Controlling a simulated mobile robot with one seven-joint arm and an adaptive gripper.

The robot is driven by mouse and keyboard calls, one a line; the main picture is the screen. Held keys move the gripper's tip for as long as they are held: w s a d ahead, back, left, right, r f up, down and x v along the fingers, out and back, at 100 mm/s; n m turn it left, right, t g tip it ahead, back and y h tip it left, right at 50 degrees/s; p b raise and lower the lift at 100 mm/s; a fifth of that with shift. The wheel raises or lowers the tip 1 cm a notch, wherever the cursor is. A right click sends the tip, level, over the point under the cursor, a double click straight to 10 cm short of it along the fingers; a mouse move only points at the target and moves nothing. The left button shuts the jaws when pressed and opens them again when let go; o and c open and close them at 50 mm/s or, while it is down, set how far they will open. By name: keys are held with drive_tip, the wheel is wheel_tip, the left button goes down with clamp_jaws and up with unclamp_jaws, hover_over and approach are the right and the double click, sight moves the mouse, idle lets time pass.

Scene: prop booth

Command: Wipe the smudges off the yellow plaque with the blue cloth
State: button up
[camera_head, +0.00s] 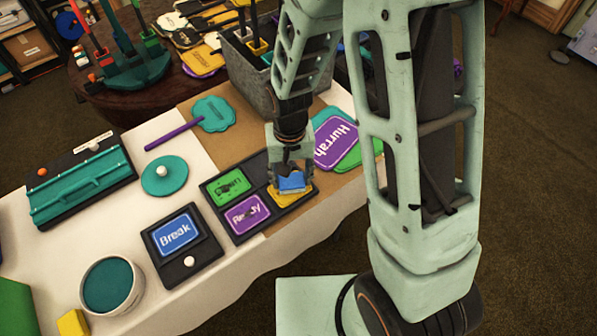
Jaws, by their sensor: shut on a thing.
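The yellow plaque (299,198) sits in a black tray (274,219) on the table, in its right part. My gripper (291,176) points down over the plaque, shut on the blue cloth (292,182). The cloth is at the plaque and covers much of its face; whether it touches cannot be told. The smudges on the yellow plaque are hidden behind the cloth and gripper. In the same tray are a green plaque (230,187) and a purple plaque (247,214), both with dark marks over their lettering.
A blue "Break" plaque (175,233) lies in a smaller black tray in front. A purple "Hurrah" sign (336,142) lies right of my gripper. A teal paddle (213,114), a grey bin (247,76) and a teal-filled bowl (108,285) stand around. Bare white cloth (75,243) shows at left.

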drive_tip(key=shift+s+a+f+b, duration=0.1)
drive_tip(key=shift+s+a, duration=0.45)
drive_tip(key=shift+a, duration=0.25)
drive_tip(key=shift+s+a+r+b, duration=0.1)
drive_tip(key=shift+s+a+b, duration=0.05)
drive_tip(key=shift+s+a, duration=0.5)
drive_tip(key=shift+s+a+f+b, duration=0.1)
drive_tip(key=shift+s+a, duration=0.35)
drive_tip(key=shift+a, duration=0.45)
drive_tip(key=shift+d, duration=0.1)
